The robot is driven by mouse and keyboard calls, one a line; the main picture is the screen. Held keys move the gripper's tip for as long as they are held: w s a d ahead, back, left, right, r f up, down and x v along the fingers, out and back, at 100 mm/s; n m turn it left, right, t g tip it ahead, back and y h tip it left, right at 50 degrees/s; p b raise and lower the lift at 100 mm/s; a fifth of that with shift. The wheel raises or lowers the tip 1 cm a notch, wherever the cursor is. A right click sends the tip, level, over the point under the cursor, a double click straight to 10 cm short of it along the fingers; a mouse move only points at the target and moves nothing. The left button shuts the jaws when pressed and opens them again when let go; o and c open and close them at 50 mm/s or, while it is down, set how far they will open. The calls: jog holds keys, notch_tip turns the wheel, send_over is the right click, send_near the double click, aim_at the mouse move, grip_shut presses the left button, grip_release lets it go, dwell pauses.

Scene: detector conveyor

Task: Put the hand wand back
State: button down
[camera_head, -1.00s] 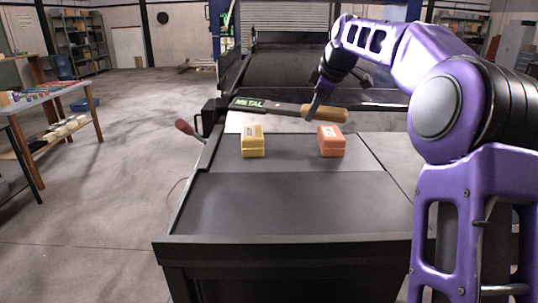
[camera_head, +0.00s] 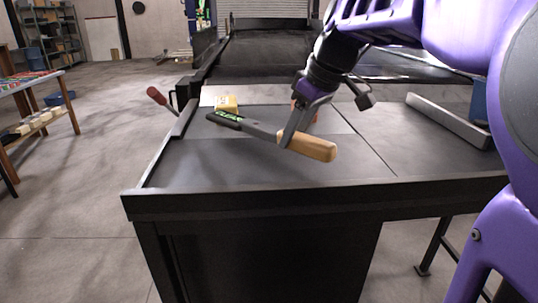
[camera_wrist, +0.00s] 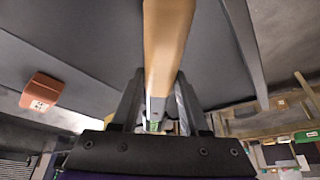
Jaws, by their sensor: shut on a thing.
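The hand wand (camera_head: 257,132) has a dark paddle with green lettering and a thick tan wooden handle (camera_head: 312,147). My gripper (camera_head: 288,138) is shut on it where the shaft meets the handle. The wand slants across the picture, paddle to the far left and handle to the near right, over the dark conveyor top (camera_head: 220,170). I cannot tell how high above the top it is. In the wrist view the handle (camera_wrist: 167,40) extends up between the fingers of my gripper (camera_wrist: 158,105); the paddle is mostly hidden.
A yellow box (camera_head: 227,103) stands behind the paddle. An orange box (camera_head: 303,114) is mostly hidden behind my gripper; it shows at left in the wrist view (camera_wrist: 41,92). A red-knobbed lever (camera_head: 157,96) sticks out at left. A raised rail (camera_head: 447,121) lies at right.

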aim_at(293, 174)
jog(key=shift+f+b, duration=0.45)
jog(key=shift+f, duration=2.45)
jog(key=shift+f, duration=0.2)
jog(key=shift+c, duration=2.1)
grip_release()
